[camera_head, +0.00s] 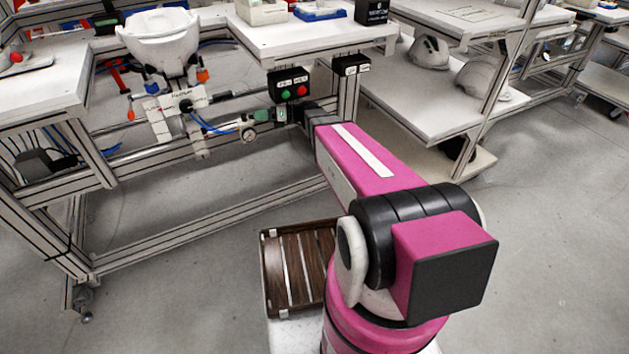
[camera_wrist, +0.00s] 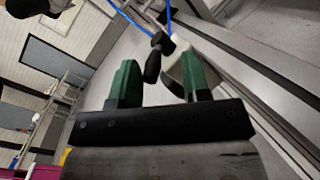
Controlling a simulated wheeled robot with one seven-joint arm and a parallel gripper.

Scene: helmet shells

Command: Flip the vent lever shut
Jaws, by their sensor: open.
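In the wrist view, a black lever (camera_wrist: 153,67) hangs from a dark fitting (camera_wrist: 162,42) with blue tubes running to it. My gripper (camera_wrist: 159,62) is open, with one green finger on each side of the lever in the picture. A gap shows between the lever and the left finger. I cannot tell how deep the lever sits between the fingers. In the head view, my gripper (camera_head: 263,115) reaches left under the bench, beside a small round grey fitting (camera_head: 248,134) at the end of a blue tube (camera_head: 213,129). The lever cannot be made out clearly there.
A white helmet shell (camera_head: 160,38) sits on a fixture at the bench. A black box with green and red buttons (camera_head: 288,85) hangs just above my gripper. Aluminium frame bars (camera_head: 200,222) run below. More helmet shells (camera_head: 480,78) lie on a shelf at right.

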